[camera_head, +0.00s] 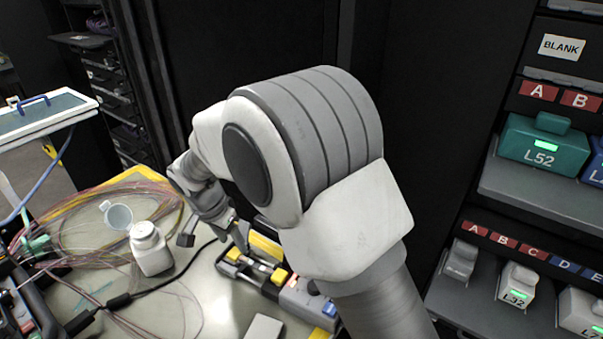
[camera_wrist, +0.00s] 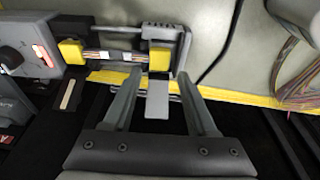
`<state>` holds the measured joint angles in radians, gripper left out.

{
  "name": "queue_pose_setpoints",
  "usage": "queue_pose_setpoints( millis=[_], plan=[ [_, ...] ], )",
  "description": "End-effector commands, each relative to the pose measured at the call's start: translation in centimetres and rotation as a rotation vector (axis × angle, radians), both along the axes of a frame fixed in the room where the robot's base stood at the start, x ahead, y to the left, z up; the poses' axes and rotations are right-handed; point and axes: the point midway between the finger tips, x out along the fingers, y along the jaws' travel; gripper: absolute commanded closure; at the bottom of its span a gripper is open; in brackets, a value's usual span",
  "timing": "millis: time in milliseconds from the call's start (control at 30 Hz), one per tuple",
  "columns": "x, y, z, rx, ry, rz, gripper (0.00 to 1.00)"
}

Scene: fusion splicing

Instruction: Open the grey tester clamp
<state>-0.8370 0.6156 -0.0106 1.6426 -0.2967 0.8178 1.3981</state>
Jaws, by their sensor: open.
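The grey tester (camera_head: 302,301) sits on the bench below my arm in the head view, partly hidden by the arm. In the wrist view its body (camera_wrist: 22,42), with a dial and a red-lit strip, is at the upper left. A rail with yellow blocks (camera_wrist: 73,52) runs right from it to a grey clamp frame (camera_wrist: 164,32) at the end. A flat grey tab (camera_wrist: 157,100) shows below the right yellow block, between my fingers. My gripper (camera_wrist: 159,76) is open, one finger either side of the tab; contact cannot be told. In the head view my gripper (camera_head: 229,222) is just left of the tester.
Loose fibre coils (camera_head: 100,215) and a black cable (camera_head: 118,302) cover the bench's left part. A rack with labelled modules (camera_head: 543,145) is at the right.

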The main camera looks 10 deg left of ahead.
Motion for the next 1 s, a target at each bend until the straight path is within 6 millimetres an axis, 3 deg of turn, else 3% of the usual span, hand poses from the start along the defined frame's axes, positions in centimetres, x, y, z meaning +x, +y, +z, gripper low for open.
queue_pose_setpoints(
  millis=[233,300,1000],
  plan=[
    [-0.8,0.4,-1.1,-0.06,-0.155,0.004,0.43],
    [-1.2,0.6,1.5,-0.053,-0.151,-0.001,0.43],
    [-6.2,2.5,14.4,-0.054,-0.146,0.001,0.43]
  ],
)
